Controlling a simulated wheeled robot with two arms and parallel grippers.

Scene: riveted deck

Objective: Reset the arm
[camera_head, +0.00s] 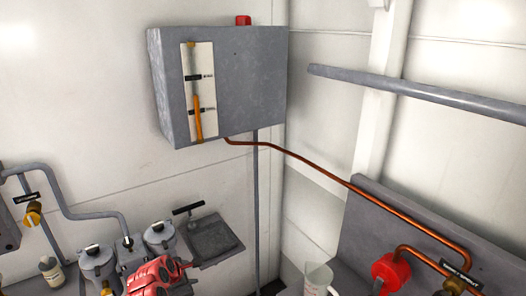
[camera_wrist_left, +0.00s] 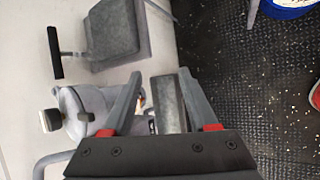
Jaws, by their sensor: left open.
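My left gripper (camera_wrist_left: 160,85) shows in the left wrist view as two grey fingers with red bases on a black palm. The fingers are apart, with nothing gripped between them. In the head view a red and dark part of my left arm (camera_head: 155,276) shows at the lower edge, in front of the grey lidded canisters (camera_head: 160,236); its fingertips are hard to make out there. In the wrist view a grey canister (camera_wrist_left: 82,105) lies behind and left of the fingers. My right gripper is in neither view.
A grey wall box (camera_head: 240,85) has a gauge strip and red top button. A copper pipe (camera_head: 300,160) runs to a red valve (camera_head: 390,270). A square grey fixture (camera_head: 215,240) with a black handle is near the canisters.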

